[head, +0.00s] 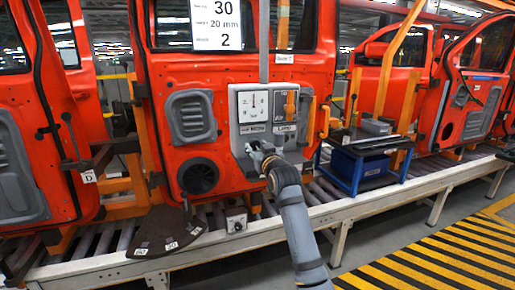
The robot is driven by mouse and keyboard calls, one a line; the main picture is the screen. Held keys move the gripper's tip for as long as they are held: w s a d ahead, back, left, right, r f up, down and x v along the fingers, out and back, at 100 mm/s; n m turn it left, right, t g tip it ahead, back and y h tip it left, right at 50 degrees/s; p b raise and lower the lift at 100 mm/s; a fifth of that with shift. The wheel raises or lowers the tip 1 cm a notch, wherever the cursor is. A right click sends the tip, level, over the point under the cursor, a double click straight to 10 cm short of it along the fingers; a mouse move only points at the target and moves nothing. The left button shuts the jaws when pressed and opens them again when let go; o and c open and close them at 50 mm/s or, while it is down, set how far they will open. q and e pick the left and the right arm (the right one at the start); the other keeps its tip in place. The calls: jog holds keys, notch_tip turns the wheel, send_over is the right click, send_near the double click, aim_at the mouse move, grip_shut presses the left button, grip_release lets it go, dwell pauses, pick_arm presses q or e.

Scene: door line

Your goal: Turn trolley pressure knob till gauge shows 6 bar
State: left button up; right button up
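A grey panel (239,133) stands in front of the middle red door. It carries a square white gauge (253,105) with a dark needle pointing roughly straight up; its numbers are too small to read. An orange switch-like part (289,104) sits right of the gauge. My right gripper (257,151) is at the panel's lower left, below the gauge. The gripper and wrist cover that part of the panel, so I cannot make out a knob there or whether the fingers hold anything. A small grey box with a dark round knob (236,220) sits low by the conveyor edge. My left gripper is not in view.
Red doors hang along the roller conveyor (215,246). A dark fan-shaped plate with white tags (165,232) lies at its front edge. A blue trolley (358,170) stands right of the panel. Yellow-black floor stripes (430,262) are clear at lower right.

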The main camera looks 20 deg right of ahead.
jog(key=c, duration=0.7)
jog(key=shift+m, duration=0.3)
jog(key=shift+r+m+p, duration=0.15)
jog(key=shift+m+p, duration=0.7)
jog(key=shift+m, duration=0.05)
jog(key=m+p, duration=0.2)
jog(key=m, duration=0.2)
jog(key=shift+d+m, duration=0.1)
jog(key=shift+m, duration=0.2)
jog(key=m+p, duration=0.2)
jog(key=m, duration=0.1)
jog(key=shift+m+p, duration=1)
jog(key=shift+m, duration=1.4)
